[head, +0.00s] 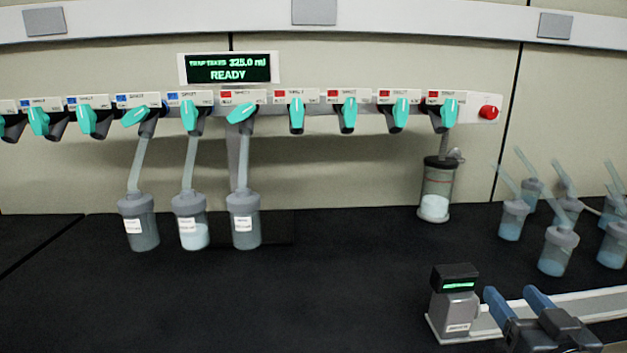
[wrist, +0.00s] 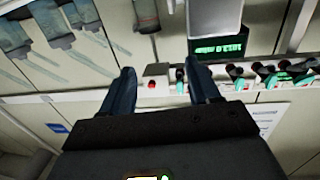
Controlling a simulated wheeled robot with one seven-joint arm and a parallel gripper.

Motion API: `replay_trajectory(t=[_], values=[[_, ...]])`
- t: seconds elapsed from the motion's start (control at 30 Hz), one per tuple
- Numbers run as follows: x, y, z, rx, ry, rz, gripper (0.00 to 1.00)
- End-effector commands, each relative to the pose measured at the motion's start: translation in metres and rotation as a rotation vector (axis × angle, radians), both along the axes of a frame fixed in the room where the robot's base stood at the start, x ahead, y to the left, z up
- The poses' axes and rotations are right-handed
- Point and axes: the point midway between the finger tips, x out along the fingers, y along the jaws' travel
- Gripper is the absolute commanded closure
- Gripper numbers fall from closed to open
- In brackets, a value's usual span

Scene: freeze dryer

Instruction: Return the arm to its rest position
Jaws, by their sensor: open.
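My gripper (head: 514,296) is at the lower right of the head view. Its two blue fingers are apart with nothing between them. In the wrist view the fingers (wrist: 160,78) also stand apart and empty. In the head view, the gripper is just right of a small grey device with a green display (head: 456,283). The wrist view is turned over, and a green-lit display (wrist: 219,48) shows there beyond the right finger. Whether the gripper touches the device cannot be told.
A manifold with teal valve handles (head: 297,114) and a READY display (head: 228,68) runs along the wall. Three flasks (head: 191,221) hang at left, and another flask (head: 436,188) hangs at right. Several loose flasks (head: 558,249) stand behind my gripper. The dark bench (head: 300,300) is clear front-left.

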Motion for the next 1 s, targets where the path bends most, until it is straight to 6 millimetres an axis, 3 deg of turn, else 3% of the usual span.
replay_trajectory(t=[0.03,0.2,0.5,0.77,1.0], values=[[-0.015,0.012,-0.016,0.020,0.016,-0.003,0.39],[-0.070,0.042,-0.056,0.067,0.052,-0.025,0.39],[-0.183,0.084,-0.099,0.098,0.123,-0.045,0.39],[-0.283,0.104,-0.103,0.081,0.182,-0.022,0.39],[-0.358,0.111,-0.085,0.043,0.224,0.031,0.39]])
